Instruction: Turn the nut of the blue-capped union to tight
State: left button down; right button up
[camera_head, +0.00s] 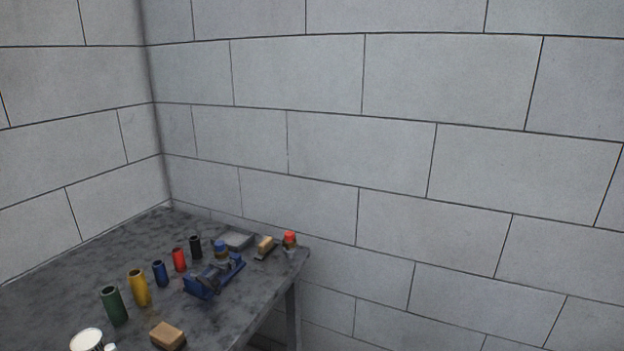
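A small fitting with a blue cap (221,247) stands at the back of the grey table, just behind a blue vise-like tool (214,277). It may be the blue-capped union; its nut is too small to make out, and its lower part is partly hidden by the blue tool. A similar fitting with a red-orange cap (290,239) stands at the table's far right corner.
The table (50,275) stands in the wall corner. On it are green (114,305), yellow (139,288), blue (160,273), red (179,259) and black (195,247) cylinders, a tan block (167,336), a brush-like item (265,247), a grey tray (236,239) and a white-topped can (86,339).

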aim_at(222, 255)
jog(key=k+l+u, duration=0.15)
jog(key=u, duration=0.25)
jog(key=k+l+u, duration=0.15)
jog(key=u, duration=0.2)
